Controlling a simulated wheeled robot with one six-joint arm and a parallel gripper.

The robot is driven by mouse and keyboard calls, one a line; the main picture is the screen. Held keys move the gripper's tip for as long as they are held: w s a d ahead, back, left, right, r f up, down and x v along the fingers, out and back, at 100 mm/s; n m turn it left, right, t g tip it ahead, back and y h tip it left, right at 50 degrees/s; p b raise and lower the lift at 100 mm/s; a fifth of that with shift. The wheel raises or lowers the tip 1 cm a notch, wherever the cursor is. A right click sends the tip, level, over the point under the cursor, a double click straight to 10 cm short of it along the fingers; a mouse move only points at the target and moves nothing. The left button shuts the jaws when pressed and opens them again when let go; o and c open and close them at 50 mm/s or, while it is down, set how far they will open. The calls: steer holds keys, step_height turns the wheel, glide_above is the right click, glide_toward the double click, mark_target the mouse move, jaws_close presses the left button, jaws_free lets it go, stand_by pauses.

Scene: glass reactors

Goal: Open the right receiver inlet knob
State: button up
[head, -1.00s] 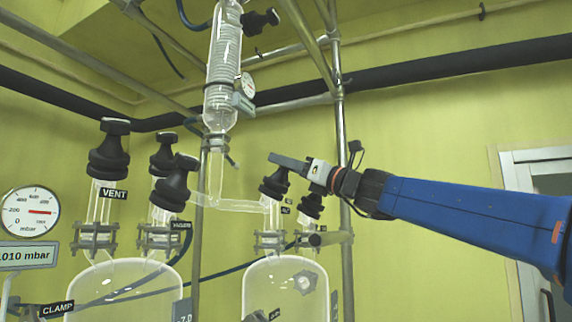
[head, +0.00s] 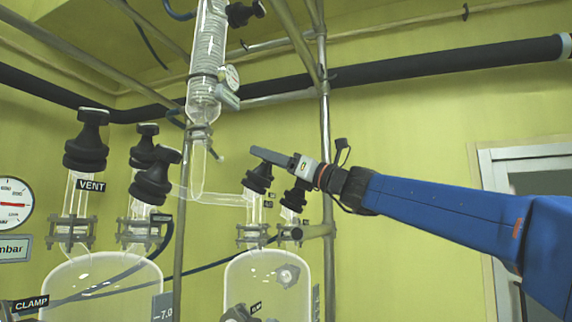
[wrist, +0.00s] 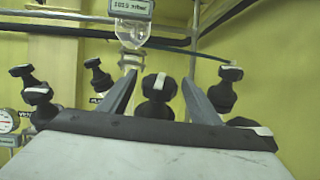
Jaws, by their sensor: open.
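The right glass receiver (head: 262,290) carries two black knobs on its top necks. The front knob (head: 259,180), where the glass pipe joins, appears to be the inlet knob; its small label is unreadable. My gripper (head: 254,152) is just above this knob in the head view, its fingers pointing left. In the wrist view the gripper (wrist: 158,80) is open, with a black knob (wrist: 157,108) in line between its two fingers. The fingers show apart from it on both sides; I cannot tell how deep it sits between them. The other receiver knob (head: 295,196) is just to the right.
A left vessel (head: 95,285) bears several black knobs, one labelled VENT (head: 86,145). A glass condenser (head: 208,80) rises above the glass pipe. A metal upright (head: 327,150) stands close behind my gripper. A gauge (head: 14,205) is at the far left.

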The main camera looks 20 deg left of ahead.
steer(key=v, duration=1.7)
steer(key=shift+d, duration=0.15)
steer(key=shift+s+a+r+m+t+h, duration=0.85)
steer(key=shift+s+a+m+t+h, duration=0.75)
steer(key=shift+a+m+t, duration=1.6)
steer(key=shift+n+t, duration=0.3)
steer(key=shift+t, duration=0.1)
steer(key=x, duration=1.6)
steer(key=shift+w+d+r, duration=0.1)
steer(key=shift+w+r, duration=0.05)
steer(key=shift+r, duration=0.2)
steer(key=c, duration=1.1)
